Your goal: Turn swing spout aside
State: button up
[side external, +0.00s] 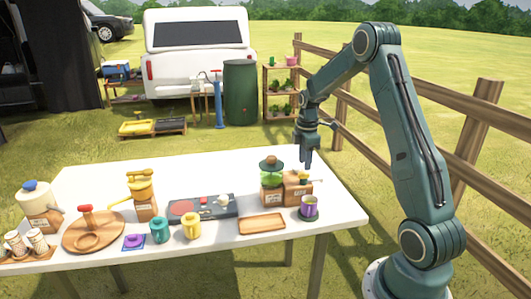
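A yellow fixture (140,184) with a thin spout-like arm stands on a wooden block (146,209) at the left middle of the white table. Its thin arm seems to reach left from near the top; I cannot tell for certain that this is the swing spout. My gripper (308,161) points down above the table's right back part, behind and right of a green plant-like item with a brown top (271,170). It is far to the right of the yellow fixture and touches nothing I can make out. The finger gap is too small to judge.
On the white table (190,160) stand a red-handled round board (92,232), a dark panel (200,208), teal (159,230) and yellow (191,226) mugs, a wooden tray (262,224) and a purple cup (309,206). The table's back strip is clear. A fence (480,165) runs at right.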

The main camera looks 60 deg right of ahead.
notch_tip(320, 180, up, 10)
jog(key=shift+f, duration=0.2)
jog(key=shift+a+r, duration=0.1)
dwell(0.4)
jog(key=s+a+r+m+t+h, duration=0.1)
jog(key=s+a+r+m, duration=0.15)
jog(key=a+r, duration=0.45)
jog(key=s+a+r+m+t, duration=0.1)
jog(key=s+a+r+m, duration=0.15)
jog(key=a, duration=0.85)
jog(key=s+a+f+m+t+y, duration=0.1)
jog(key=s+a+m+t, duration=0.2)
jog(key=s+a, duration=0.9)
jog(key=s+m, duration=0.1)
jog(key=s, duration=0.1)
jog(key=shift+s+f+t, duration=0.15)
jog(key=shift+s+t, duration=0.15)
jog(key=shift+s, duration=0.05)
jog(key=shift+a, duration=0.1)
